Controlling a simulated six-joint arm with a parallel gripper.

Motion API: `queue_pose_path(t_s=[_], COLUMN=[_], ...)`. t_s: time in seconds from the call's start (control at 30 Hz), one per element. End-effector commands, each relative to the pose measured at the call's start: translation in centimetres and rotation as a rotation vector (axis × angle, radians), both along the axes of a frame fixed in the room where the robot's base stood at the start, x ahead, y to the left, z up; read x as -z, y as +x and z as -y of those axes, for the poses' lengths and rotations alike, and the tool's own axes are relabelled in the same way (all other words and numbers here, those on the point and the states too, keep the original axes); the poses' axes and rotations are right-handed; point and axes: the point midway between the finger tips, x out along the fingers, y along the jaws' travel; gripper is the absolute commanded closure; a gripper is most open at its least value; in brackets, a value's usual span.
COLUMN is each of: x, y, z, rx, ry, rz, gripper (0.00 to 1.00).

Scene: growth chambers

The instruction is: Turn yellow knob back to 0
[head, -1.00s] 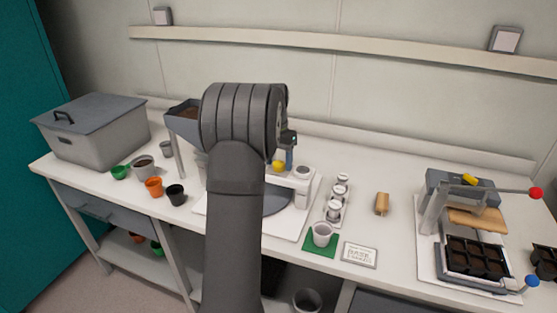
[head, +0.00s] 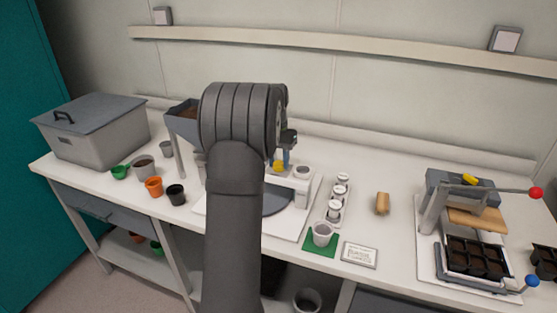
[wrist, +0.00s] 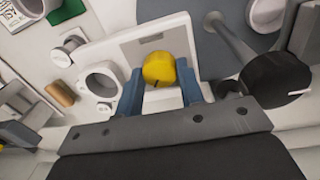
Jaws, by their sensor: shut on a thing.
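The yellow knob (wrist: 159,69) sits between the two blue fingers of my gripper (wrist: 163,92) in the wrist view. A dark mark shows on the knob's near side. The fingers are shut on it from both sides. The knob is on the white machine (wrist: 98,50), beside a grey plate. In the head view, the yellow knob (head: 278,166) shows just right of my arm, under my gripper (head: 286,158). My arm hides much of the machine there. I cannot read any dial numbers.
A black round part (wrist: 275,82) on the machine is close to the right of my gripper. A white ring holder (wrist: 102,82) is at the left. In the head view, a cup on a green mat (head: 322,235) and a row of small white-topped jars (head: 339,195) stand right of the machine.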

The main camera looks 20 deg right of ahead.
Motion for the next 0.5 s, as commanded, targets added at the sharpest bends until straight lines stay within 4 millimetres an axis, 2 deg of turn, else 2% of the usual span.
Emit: queue_pose_path(t_s=[0.5], x=[-0.1], y=[-0.12], z=[0.0], rx=[-0.475], ry=[-0.001], rz=[0.0], gripper=[0.88])
